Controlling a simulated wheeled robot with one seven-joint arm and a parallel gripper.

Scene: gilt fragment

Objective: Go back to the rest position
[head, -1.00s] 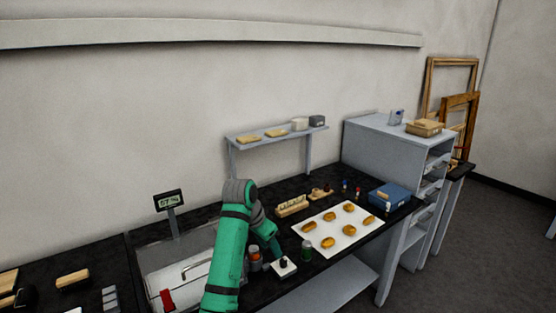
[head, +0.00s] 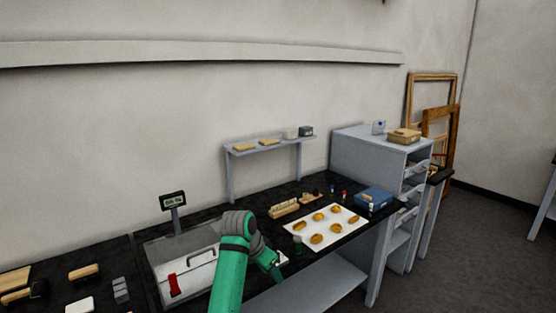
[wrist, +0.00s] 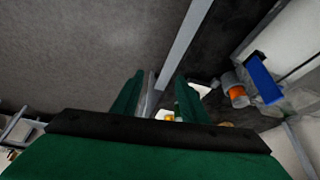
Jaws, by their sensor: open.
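My green arm reaches over the front of the black bench (head: 215,215) in the head view. My gripper (head: 276,270) is at the bench's front edge, beside a small white block (head: 283,258) that it partly hides. In the wrist view the two green fingers of my gripper (wrist: 160,100) stand apart with nothing held between them. Grey floor and a bench edge show beyond them.
A grey case (head: 185,270) is left of my arm. An orange-banded jar (wrist: 237,95) shows in the wrist view.

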